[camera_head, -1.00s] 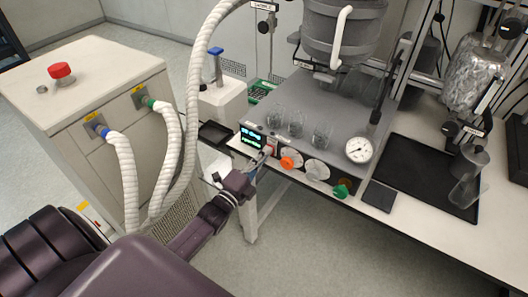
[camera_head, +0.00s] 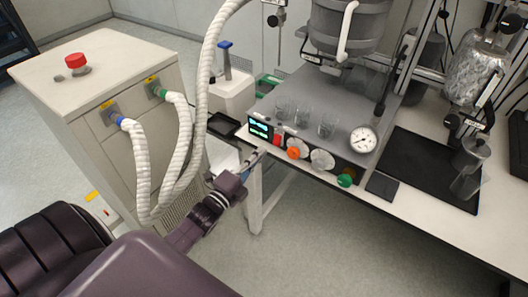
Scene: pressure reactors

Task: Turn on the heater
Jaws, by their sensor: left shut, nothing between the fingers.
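A control panel on the front of the bench unit has a lit display (camera_head: 260,128) with cyan readouts. A small red switch (camera_head: 278,138) sits just right of the display, and an orange knob (camera_head: 293,153) is further right. My left gripper (camera_head: 253,158) is shut and empty. Its fingertips are just below and left of the panel, apart from the red switch in the picture. The switch's position is too small to tell. My right gripper is not in view.
A beige cabinet (camera_head: 136,138) with a red button (camera_head: 75,60) and white hoses (camera_head: 142,165) stands at the left. Glass beakers (camera_head: 327,126) and a round gauge (camera_head: 363,139) are above the panel. A green knob (camera_head: 345,180) is at its right end. Floor before the bench is clear.

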